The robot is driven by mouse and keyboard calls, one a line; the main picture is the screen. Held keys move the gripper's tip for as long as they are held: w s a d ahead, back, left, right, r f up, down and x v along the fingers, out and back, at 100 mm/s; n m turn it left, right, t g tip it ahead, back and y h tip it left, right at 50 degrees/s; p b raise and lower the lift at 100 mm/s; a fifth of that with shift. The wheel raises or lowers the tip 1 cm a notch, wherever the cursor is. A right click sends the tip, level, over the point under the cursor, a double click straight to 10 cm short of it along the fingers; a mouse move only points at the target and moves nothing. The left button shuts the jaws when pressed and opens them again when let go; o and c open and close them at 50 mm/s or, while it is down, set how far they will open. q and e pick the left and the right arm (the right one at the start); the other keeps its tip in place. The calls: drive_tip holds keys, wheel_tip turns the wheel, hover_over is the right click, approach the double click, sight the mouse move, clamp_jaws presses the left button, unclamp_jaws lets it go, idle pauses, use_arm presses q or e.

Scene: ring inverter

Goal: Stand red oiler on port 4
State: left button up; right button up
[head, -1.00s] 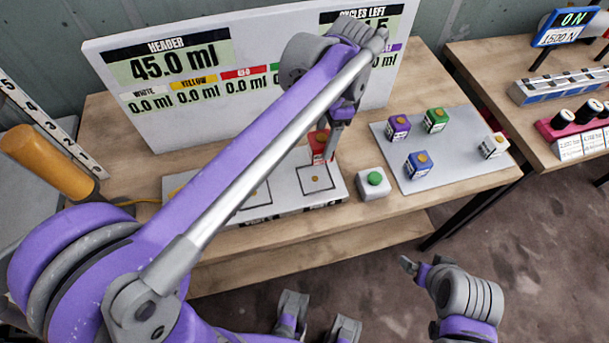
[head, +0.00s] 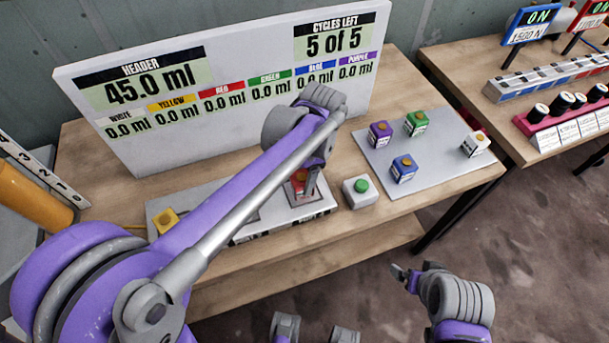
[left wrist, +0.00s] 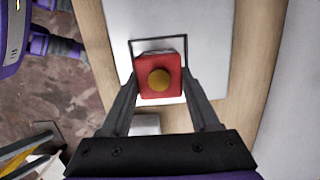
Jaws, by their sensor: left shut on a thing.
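My left gripper (head: 306,185) is shut on the red oiler (head: 298,178), with one finger on each side of it. The left wrist view shows the red oiler (left wrist: 148,88) with its yellow-brown cap, held between the fingertips (left wrist: 160,92). It is upright, over or on the rightmost square outline (left wrist: 158,40) of the grey port plate (head: 262,228). I cannot tell whether its base touches the plate. My arm hides the middle of the plate, and the port label is unreadable. My right gripper (head: 402,274) hangs low in front of the table, its jaws unclear.
A yellow oiler (head: 165,219) stands at the plate's left end. A green-button box (head: 361,196) is just right of the plate. Purple (head: 380,136), green (head: 415,124), blue (head: 403,171) and white (head: 475,144) oilers stand on a grey mat (head: 440,165). A display board (head: 150,110) stands behind.

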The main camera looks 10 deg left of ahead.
use_arm(q)
drive_tip(key=shift+f, duration=0.15)
drive_tip(key=o, duration=1.5)
drive_tip(key=shift+c, duration=0.2)
wheel_tip(320, 180, up, 12)
drive_tip(key=w+d+p, duration=0.1)
drive_tip(key=shift+d, duration=0.25)
